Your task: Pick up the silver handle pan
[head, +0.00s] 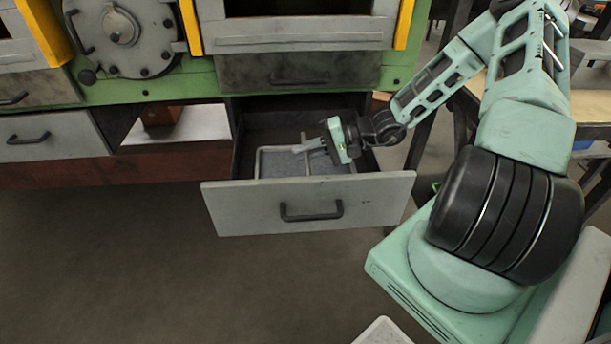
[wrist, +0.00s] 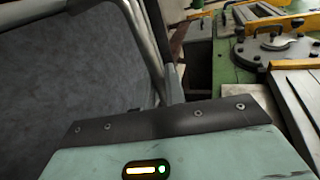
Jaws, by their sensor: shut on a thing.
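The silver handle pan (head: 280,163), a grey flat pan with pale metal bars, lies in the open drawer in the head view. In the wrist view its dark grey surface (wrist: 60,75) and silver bars fill the left side, close up. My gripper (head: 303,147) is over the drawer, its fingers pointing left at the pan's bars. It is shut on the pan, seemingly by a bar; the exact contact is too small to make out. My gripper's body covers part of the pan's right side, and the drawer front hides its near edge.
The drawer front (head: 309,205) with its dark handle stands pulled out from the green furnace bench (head: 190,82). A round bolted hatch (head: 122,38) is at the upper left. A wooden-topped table (head: 590,105) is at the right. The floor at lower left is clear.

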